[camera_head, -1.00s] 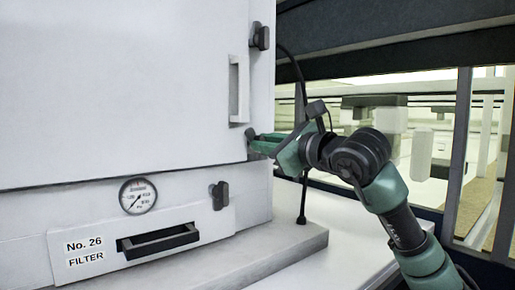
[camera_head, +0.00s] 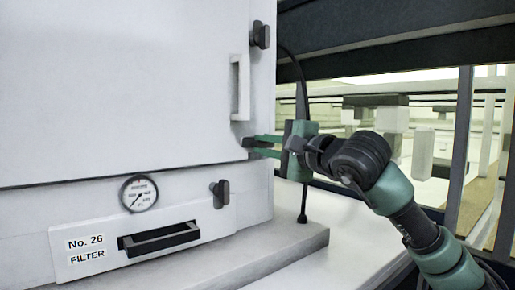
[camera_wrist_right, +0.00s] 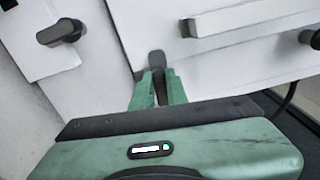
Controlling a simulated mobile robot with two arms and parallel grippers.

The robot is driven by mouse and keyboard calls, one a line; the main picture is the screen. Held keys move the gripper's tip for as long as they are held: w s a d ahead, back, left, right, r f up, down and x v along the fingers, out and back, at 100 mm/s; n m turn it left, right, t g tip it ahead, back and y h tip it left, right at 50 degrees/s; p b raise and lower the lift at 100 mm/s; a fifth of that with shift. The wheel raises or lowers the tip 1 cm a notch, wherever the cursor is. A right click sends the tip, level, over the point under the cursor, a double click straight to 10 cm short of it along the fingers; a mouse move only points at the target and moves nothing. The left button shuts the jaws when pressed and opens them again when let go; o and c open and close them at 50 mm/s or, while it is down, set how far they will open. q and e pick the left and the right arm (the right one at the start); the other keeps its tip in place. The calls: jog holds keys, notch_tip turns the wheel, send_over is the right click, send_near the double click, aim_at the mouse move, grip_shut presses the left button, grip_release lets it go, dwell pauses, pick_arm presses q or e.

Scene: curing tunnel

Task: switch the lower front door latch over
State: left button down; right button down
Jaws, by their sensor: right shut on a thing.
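The lower front door latch (camera_wrist_right: 157,59) is a small dark grey tab at the lower right corner of the white door (camera_head: 120,90). In the wrist view it stands between the fingertips of my right gripper (camera_wrist_right: 158,76). My left gripper is not in view.
An upper dark latch (camera_head: 260,35) and a white door handle (camera_head: 240,88) sit above. Below are a gauge (camera_head: 139,193), a dark knob (camera_head: 220,194) and the No. 26 filter drawer (camera_head: 160,238). A black cable (camera_head: 302,190) hangs behind the gripper.

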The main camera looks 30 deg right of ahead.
jog(key=shift+a+f+n, duration=0.3)
jog(key=shift+f+n, duration=0.1)
jog(key=shift+n, duration=0.2)
jog(key=shift+f, duration=0.1)
jog(key=c, duration=1.5)
grip_release()
jog(key=shift+s, duration=0.1)
jog(key=shift+o, duration=0.5)
jog(key=shift+s+a+r, duration=0.15)
jog(key=shift+s+r, duration=0.1)
jog(key=shift+r, duration=0.15)
jog(key=shift+s+d+f, duration=0.1)
jog(key=shift+s+d, duration=0.1)
jog(key=s+b, duration=0.3)
jog(key=s, duration=0.4)
jog(key=shift+s, duration=0.1)
